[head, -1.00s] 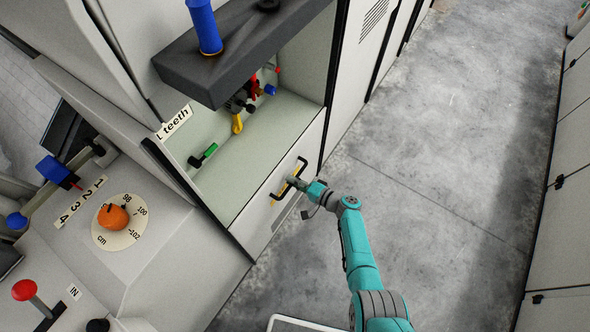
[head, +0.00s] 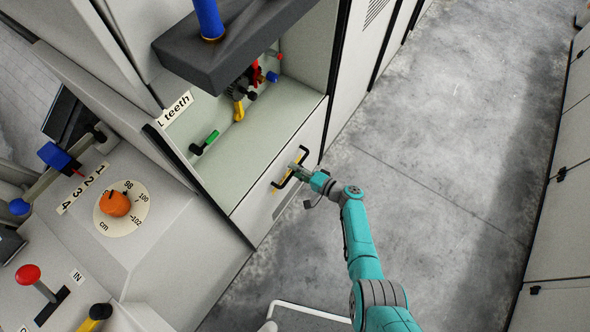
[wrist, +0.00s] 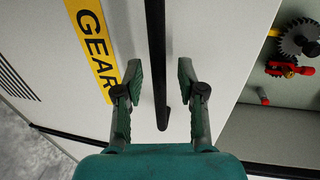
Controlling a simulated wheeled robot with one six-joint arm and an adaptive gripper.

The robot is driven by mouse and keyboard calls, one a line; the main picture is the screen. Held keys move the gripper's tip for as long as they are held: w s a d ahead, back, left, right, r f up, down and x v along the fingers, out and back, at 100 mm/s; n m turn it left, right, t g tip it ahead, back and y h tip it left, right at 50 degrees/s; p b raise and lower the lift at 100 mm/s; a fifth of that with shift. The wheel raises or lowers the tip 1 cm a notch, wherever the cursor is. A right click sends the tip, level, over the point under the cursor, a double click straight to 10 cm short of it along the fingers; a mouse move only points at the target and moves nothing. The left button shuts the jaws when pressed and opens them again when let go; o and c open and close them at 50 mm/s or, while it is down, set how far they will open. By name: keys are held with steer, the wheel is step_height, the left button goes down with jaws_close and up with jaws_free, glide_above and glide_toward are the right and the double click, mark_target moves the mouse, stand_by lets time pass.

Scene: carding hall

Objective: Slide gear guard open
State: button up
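The gear guard (head: 312,133) is a pale panel below an open recess, with a black bar handle (head: 277,186) on its front. The wrist view shows the guard (wrist: 215,35) with a yellow "GEAR" label (wrist: 90,35) left of the handle (wrist: 156,50). My gripper (head: 305,173) is at the handle in the head view. In the wrist view my gripper (wrist: 159,75) is open, one finger on each side of the bar, with gaps between bar and fingers. Whether the fingertips reach past the bar's depth is hard to tell.
The recess holds gears (wrist: 298,40) and coloured parts, including a green-handled piece (head: 205,143). A dark block (head: 245,45) with a blue post overhangs it. Left is a console with an orange knob (head: 115,203) and red lever (head: 28,274). The grey floor (head: 440,150) at right is open.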

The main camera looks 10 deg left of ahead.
steer(key=v, duration=1.1)
steer(key=shift+d, duration=0.2)
steer(key=shift+s+f, duration=0.1)
steer(key=shift+s, duration=0.05)
steer(key=s+d+f+t+h, duration=0.1)
steer(key=s+d+f+h, duration=0.2)
steer(key=s, duration=0.4)
steer(key=s+d+f+h, duration=0.2)
steer(key=s+d+h, duration=0.1)
steer(key=s, duration=0.4)
steer(key=s+d+f+t+h, duration=0.1)
steer(key=s+d+f+h, duration=0.15)
steer(key=s, duration=0.45)
steer(key=s+d+r+t+h, duration=0.2)
steer(key=s+d+r+h, duration=0.1)
steer(key=s+d+r, duration=0.4)
steer(key=s+d+r+n+t+h, duration=0.1)
steer(key=s+r, duration=0.4)
steer(key=r, duration=1)
steer(key=s+d+r+n+t+h, duration=0.2)
steer(key=s+r+n+t, duration=0.1)
steer(key=r, duration=1.3)
steer(key=shift+s+d+r+t, duration=0.2)
steer(key=shift+s+d+t, duration=0.15)
steer(key=shift+s+t, duration=0.55)
steer(key=shift+s, duration=0.1)
